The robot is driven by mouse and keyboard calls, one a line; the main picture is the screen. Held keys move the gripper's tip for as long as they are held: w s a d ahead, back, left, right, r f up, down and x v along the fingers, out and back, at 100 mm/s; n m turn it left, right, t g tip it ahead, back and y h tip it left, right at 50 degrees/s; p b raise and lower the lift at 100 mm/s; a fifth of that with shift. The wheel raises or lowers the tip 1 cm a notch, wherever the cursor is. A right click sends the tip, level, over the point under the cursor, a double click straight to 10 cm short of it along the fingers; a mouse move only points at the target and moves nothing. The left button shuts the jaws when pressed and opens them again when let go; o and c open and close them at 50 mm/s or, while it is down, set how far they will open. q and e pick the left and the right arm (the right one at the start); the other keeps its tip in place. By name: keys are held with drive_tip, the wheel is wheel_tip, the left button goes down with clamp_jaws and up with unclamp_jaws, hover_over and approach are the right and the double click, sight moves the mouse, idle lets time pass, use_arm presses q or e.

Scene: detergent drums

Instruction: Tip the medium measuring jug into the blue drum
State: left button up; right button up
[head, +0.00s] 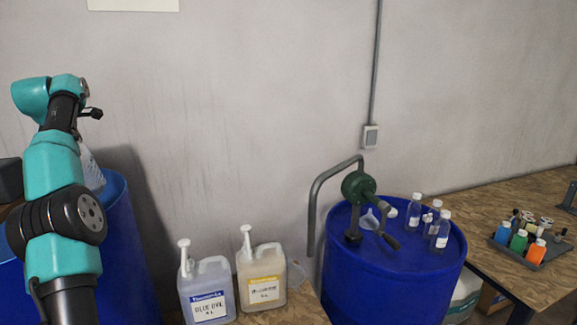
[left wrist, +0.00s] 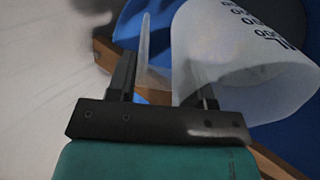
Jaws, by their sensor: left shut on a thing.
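The measuring jug (left wrist: 245,50), translucent white with dark printed markings, is large in the left wrist view. It also shows partly in the head view (head: 92,169), behind my left arm at the mouth of the left blue drum (head: 132,240). My left gripper (left wrist: 163,88) is shut on the jug, whose thin upright handle part stands between the fingers. The jug looks tilted over the drum; its contents cannot be made out. My arm hides most of the jug and part of the drum in the head view. My right gripper is not in view.
Two labelled jerrycans with pumps, one blue-labelled (head: 207,290) and one yellow-labelled (head: 262,277), stand right of the left drum. A second blue drum (head: 395,285) bears a green hand pump (head: 358,187) and several bottles. A bottle rack (head: 530,253) sits on the right bench.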

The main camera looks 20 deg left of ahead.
use_arm(q)
drive_tip(key=shift+d+r, duration=0.1)
idle(0.4)
drive_tip(key=w+d+r+m+h, duration=0.2)
drive_tip(key=d+m, duration=0.2)
drive_tip(key=d, duration=0.4)
drive_tip(key=w+d+r+m+h, duration=0.3)
drive_tip(key=d+m, duration=0.2)
drive_tip(key=d, duration=0.3)
drive_tip(key=shift+d+r+t, duration=0.15)
drive_tip(key=shift+t, duration=0.25)
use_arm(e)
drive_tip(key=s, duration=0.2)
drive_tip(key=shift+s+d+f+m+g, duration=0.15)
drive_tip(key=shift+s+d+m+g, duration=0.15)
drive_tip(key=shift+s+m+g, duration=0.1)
use_arm(q)
drive_tip(key=s+a+t+h, duration=0.1)
drive_tip(key=s+t, duration=0.5)
drive_tip(key=s, duration=0.1)
drive_tip(key=shift+r, duration=0.4)
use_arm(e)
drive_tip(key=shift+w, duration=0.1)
use_arm(q)
drive_tip(key=shift+a, duration=0.1)
